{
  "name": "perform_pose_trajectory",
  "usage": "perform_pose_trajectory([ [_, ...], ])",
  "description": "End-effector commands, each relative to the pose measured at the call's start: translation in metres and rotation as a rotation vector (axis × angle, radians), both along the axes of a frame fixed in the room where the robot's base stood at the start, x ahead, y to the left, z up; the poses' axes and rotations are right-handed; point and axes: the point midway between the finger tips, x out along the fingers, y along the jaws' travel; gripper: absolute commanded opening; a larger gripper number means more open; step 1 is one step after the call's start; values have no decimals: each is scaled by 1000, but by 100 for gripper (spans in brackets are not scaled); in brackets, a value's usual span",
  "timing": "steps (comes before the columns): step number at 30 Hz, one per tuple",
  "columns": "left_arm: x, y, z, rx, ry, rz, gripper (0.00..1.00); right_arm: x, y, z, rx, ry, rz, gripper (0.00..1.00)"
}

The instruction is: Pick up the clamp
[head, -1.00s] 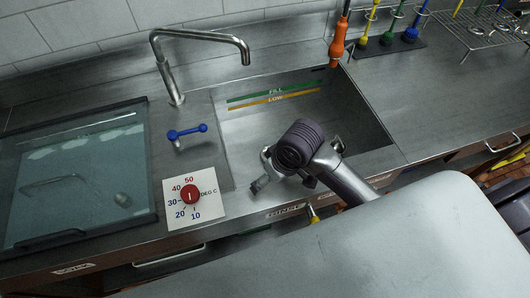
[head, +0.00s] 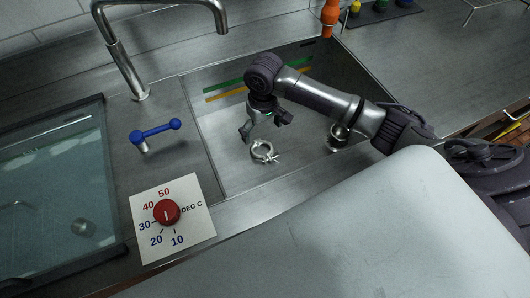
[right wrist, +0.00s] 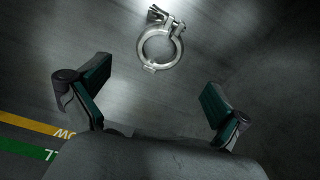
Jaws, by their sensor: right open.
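The clamp (head: 263,152) is a silver metal ring with a small fastener on one side. It lies flat on the floor of the sink basin. In the right wrist view the clamp (right wrist: 160,46) is beyond the fingertips, at the top middle, with its fastener at the upper side. My right gripper (head: 265,128) is inside the basin, pointing down, above and close to the clamp. Its fingers (right wrist: 148,95) are spread wide with nothing between them. My left gripper is in neither view.
The sink basin (head: 225,135) has green and yellow level stripes on its back wall. A metal cylindrical fitting (head: 338,134) is at its right. The faucet (head: 126,60), blue lever (head: 156,133) and red temperature knob (head: 167,212) stand left. An orange-handled tool (head: 329,14) is behind.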

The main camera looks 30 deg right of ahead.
Motion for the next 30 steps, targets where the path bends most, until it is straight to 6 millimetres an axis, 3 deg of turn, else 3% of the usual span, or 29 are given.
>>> perform_pose_trajectory([
  [5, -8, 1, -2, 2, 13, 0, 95, 0, 1, -26, 0, 0, 1, 100],
  [11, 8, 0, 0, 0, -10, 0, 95, -2, 1, -40, -1, 1, 1, 100],
  [19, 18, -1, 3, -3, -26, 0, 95, -4, 2, -78, -1, 1, 2, 100],
  [28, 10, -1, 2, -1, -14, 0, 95, -4, 2, -84, -2, -2, 3, 100],
  [30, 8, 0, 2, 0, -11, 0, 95, -4, 2, -84, -2, -2, 3, 92],
])
